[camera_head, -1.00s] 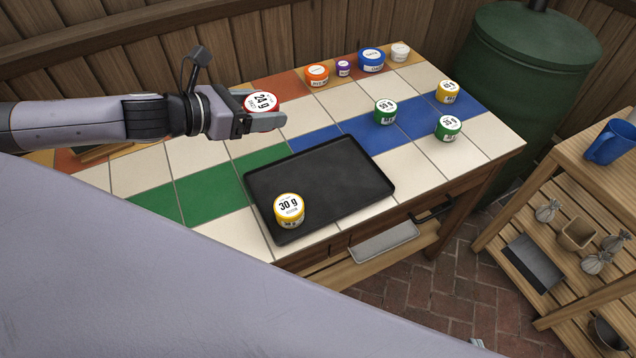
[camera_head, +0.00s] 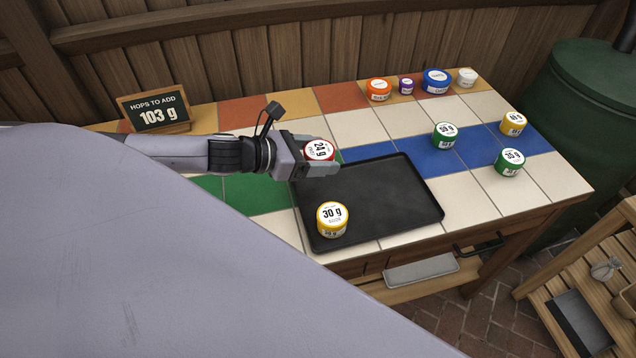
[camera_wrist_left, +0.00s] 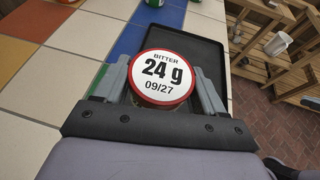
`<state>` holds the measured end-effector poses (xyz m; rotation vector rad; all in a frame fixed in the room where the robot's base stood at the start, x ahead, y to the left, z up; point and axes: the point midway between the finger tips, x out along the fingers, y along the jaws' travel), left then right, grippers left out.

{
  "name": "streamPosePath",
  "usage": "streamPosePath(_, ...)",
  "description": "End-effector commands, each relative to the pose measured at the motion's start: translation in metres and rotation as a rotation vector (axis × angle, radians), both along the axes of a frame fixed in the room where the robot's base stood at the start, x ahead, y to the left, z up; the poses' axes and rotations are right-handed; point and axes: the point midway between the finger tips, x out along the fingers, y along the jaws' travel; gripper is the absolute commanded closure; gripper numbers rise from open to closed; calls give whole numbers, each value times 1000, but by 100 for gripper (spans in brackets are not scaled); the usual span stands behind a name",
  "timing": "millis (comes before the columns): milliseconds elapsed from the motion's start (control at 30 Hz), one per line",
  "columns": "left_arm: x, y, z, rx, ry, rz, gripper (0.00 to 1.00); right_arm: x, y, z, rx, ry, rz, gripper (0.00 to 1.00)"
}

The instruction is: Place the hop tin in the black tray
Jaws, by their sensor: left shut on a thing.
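My left gripper (camera_head: 322,160) is shut on a red-rimmed tin (camera_head: 318,149) with a white lid marked 24 g. The left wrist view shows its lid (camera_wrist_left: 162,77) between the fingers, reading BITTER 24 g 09/27. The gripper and tin are at the upper left edge of the black tray (camera_head: 390,200); I cannot tell the exact height. The tray lies on the tiled table. A yellow tin (camera_head: 332,219) marked 30 g stands in its near left corner. My right gripper is not in view.
A chalkboard (camera_head: 154,109) reads HOPS TO ADD 103 g. Green tins (camera_head: 444,136) (camera_head: 510,162) and a yellow tin (camera_head: 513,124) stand right of the tray. Orange (camera_head: 379,90), purple (camera_head: 406,86), blue (camera_head: 436,81) and white (camera_head: 467,78) containers stand at the back. The tray's middle is clear.

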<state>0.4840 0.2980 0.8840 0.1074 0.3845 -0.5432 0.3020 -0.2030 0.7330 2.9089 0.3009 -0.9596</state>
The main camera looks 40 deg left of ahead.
Motion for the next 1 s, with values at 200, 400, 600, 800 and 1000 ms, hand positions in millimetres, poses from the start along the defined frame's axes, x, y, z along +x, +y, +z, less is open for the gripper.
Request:
streamPosePath(200, 0, 0, -42, -2, 0, 1, 60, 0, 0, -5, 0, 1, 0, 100)
streamPosePath(400, 0, 0, -60, -2, 1, 1, 60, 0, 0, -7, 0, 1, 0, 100)
streamPosePath(600, 0, 0, -84, -1, 0, 0, 60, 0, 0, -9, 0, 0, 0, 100)
streamPosePath(800, 0, 0, -86, 1, -2, -2, 60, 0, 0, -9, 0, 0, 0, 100)
streamPosePath(1000, 0, 0, -90, 0, -1, -1, 60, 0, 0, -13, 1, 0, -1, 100)
